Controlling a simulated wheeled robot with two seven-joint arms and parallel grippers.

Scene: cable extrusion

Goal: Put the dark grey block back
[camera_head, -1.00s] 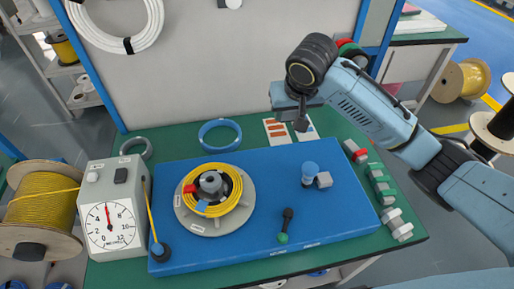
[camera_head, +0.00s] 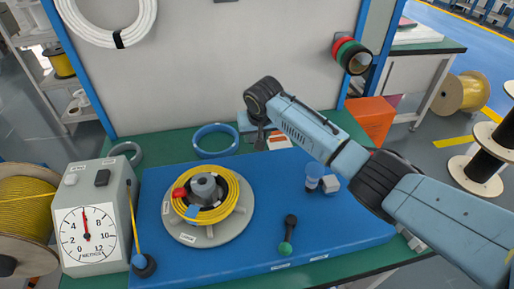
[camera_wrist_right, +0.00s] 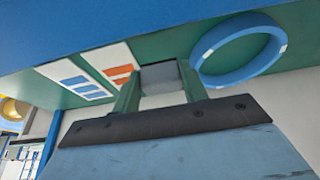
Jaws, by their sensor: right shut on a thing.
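My right gripper (camera_head: 260,136) hangs over the back of the work table, between the blue ring and the printed cards. In the right wrist view its two fingers (camera_wrist_right: 161,88) are shut on a grey block (camera_wrist_right: 161,74), which sits between the tips. The block's underside and its gap to the table are hard to judge. In the head view only a small dark shape shows at the fingertips, so block and fingers cannot be told apart there. My left gripper is not in view.
The blue board (camera_head: 165,255) carries a yellow cable coil (camera_head: 232,190), a blue cylinder (camera_head: 314,172), a light grey block (camera_head: 331,184) and a black-green handle (camera_head: 290,230). A dial box (camera_head: 88,237) stands left. A blue ring (camera_head: 198,146) lies near the gripper.

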